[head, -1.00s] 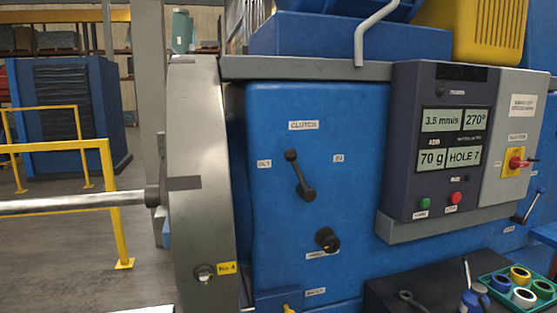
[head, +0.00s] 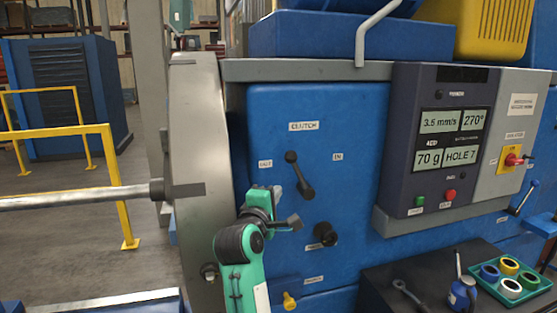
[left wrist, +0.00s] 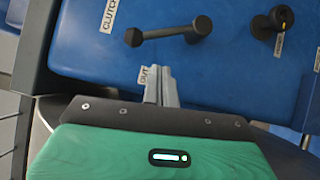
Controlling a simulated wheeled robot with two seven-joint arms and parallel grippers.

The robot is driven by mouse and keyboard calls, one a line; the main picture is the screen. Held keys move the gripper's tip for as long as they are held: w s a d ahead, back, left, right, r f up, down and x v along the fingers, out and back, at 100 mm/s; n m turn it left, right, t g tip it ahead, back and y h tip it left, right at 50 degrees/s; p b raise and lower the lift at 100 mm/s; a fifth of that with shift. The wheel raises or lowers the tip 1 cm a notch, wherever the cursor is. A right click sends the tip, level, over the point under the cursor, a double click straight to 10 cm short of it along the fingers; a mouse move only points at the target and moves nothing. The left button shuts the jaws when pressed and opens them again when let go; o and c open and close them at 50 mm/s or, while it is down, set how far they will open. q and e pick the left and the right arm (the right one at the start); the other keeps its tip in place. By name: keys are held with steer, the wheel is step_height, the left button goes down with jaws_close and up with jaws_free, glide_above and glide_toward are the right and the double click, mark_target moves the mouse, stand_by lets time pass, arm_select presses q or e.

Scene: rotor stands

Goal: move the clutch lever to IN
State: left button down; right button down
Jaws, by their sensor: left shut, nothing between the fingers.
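The black clutch lever (head: 299,175) is on the blue front panel, below the CLUTCH label (head: 303,126). It slants from upper left to lower right, between the OUT label (head: 265,164) and the IN label (head: 338,157). The left wrist view shows the lever (left wrist: 168,32) whole. My left gripper (head: 277,192) is in front of the panel, left of the lever's lower end. Its shut fingers (left wrist: 158,70) are empty, beside the OUT label and apart from the lever in the left wrist view. My right gripper is not in view.
A black knob (head: 325,235) sits below right of the lever; it also shows in the left wrist view (left wrist: 271,23). A grey upright (head: 195,150) borders the panel at left. A control box (head: 400,190) juts out at right. A yellow knob (head: 290,301) is low down.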

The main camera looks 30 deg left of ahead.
mark_target(298, 174)
arm_select(q)
steer(key=shift+n+y, duration=0.4)
steer(key=shift+n, duration=0.3)
steer(key=s+r, duration=0.2)
steer(key=r, duration=0.1)
steer(key=shift+s+a+r, duration=0.25)
steer(key=shift+s+a, duration=0.05)
steer(key=shift+a, duration=0.1)
steer(key=p+x, duration=0.5)
steer(key=x, duration=0.5)
steer(key=shift+r, duration=0.2)
steer(key=shift+a, duration=0.1)
